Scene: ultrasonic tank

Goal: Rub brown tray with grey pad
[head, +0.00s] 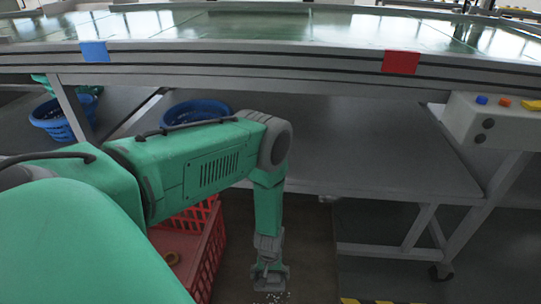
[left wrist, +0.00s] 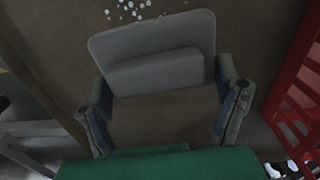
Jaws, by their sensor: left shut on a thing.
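My left gripper (head: 268,266) reaches straight down over the brown tray (head: 308,245) at the lower middle of the head view. It is shut on the grey pad (left wrist: 150,40), which lies between the two fingers in the left wrist view. The pad is a flat grey plate with a raised block. The brown tray (left wrist: 55,35) fills the background of the wrist view, with white specks (left wrist: 128,10) just beyond the pad's far edge. Whether the pad touches the tray I cannot tell. My right gripper is not in view.
A red crate (head: 208,250) stands close left of the gripper; it shows at the right in the wrist view (left wrist: 300,95). A grey shelf (head: 370,160) and the long tank (head: 300,60) lie beyond. Blue baskets (head: 196,110) sit on the shelf.

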